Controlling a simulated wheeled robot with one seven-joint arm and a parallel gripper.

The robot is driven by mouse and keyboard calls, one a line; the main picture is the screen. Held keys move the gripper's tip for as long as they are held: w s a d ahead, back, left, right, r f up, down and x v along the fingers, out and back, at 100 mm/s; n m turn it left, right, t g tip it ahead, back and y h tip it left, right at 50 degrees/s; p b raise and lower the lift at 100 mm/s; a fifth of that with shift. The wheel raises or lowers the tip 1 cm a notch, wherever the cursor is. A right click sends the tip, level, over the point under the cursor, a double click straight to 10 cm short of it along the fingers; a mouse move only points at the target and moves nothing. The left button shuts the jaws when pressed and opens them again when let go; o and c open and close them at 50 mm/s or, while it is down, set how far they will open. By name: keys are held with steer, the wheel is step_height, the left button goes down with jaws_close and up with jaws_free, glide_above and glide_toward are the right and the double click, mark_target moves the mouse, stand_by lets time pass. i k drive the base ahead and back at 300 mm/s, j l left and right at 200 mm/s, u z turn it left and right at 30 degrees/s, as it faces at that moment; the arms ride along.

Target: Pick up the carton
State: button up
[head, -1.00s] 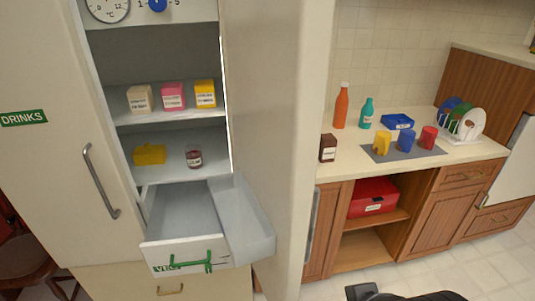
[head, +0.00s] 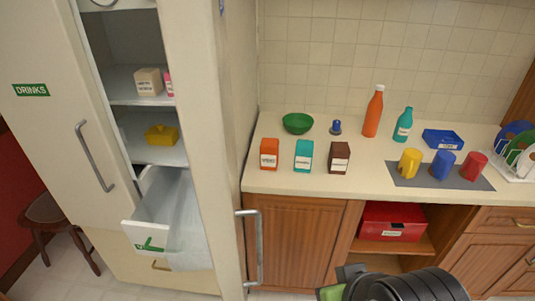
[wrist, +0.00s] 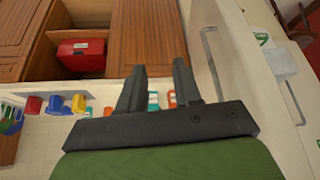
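Several cartons are in view. On the counter, an orange carton (head: 269,154), a teal carton (head: 303,156) and a dark brown carton (head: 339,158) stand upright in a row. In the open fridge, a cream carton (head: 148,81) and a partly hidden pink carton (head: 169,84) stand on a shelf. In the wrist view my gripper (wrist: 158,67) has its two fingers apart with nothing between the tips. The teal carton (wrist: 153,101) and orange carton (wrist: 172,99) show partly behind the fingers there. My gripper is apart from all of them.
The fridge drawer (head: 165,222) is pulled out. A green bowl (head: 297,123), orange bottle (head: 373,112) and teal bottle (head: 403,125) stand on the counter (head: 258,180). Yellow (head: 410,162), blue (head: 443,165) and red (head: 474,166) cups are on a grey mat. A stool (head: 48,208) stands left.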

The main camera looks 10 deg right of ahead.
mark_target(269, 146)
steer(key=i+l+u, duration=0.25)
steer(key=u, duration=0.25)
steer(key=i+l+u, duration=0.2)
steer(key=u, duration=0.3)
steer(key=i+l+u, duration=0.15)
steer(key=l+u, duration=0.8)
steer(key=i, duration=0.05)
